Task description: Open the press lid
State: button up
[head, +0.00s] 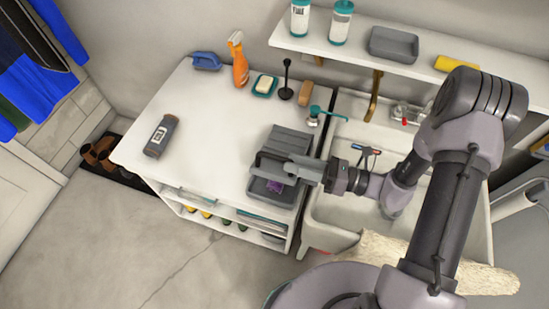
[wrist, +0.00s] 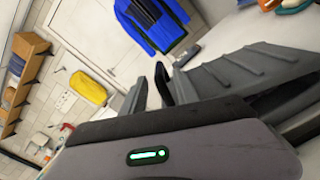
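The dark grey press stands on the white counter near the sink. Its ribbed lid (head: 288,140) appears raised, tilted back from the tray-like base (head: 262,196), with something purple (head: 275,186) in the base. My gripper (head: 259,165) is over the base, just in front of the lid. Its two dark fingers look spread apart with nothing between them. In the wrist view the fingers (wrist: 151,90) also show a gap, and the ribbed grey lid (wrist: 235,70) lies close beside them at the right. I cannot tell whether a finger touches the lid.
A grey bottle (head: 161,136) lies on the counter's left part. An orange spray bottle (head: 238,60), a soap dish (head: 264,86), a plunger-like tool (head: 286,82) and a blue brush (head: 207,61) are along the back. The sink (head: 330,215) is at right. The counter's middle is clear.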

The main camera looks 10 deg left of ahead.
aim_at(265, 155)
jog(key=a+b, duration=0.1)
jog(key=a, duration=0.5)
jog(key=shift+w+a, duration=0.1)
jog(key=shift+w, duration=0.1)
grip_shut()
dwell(1.1)
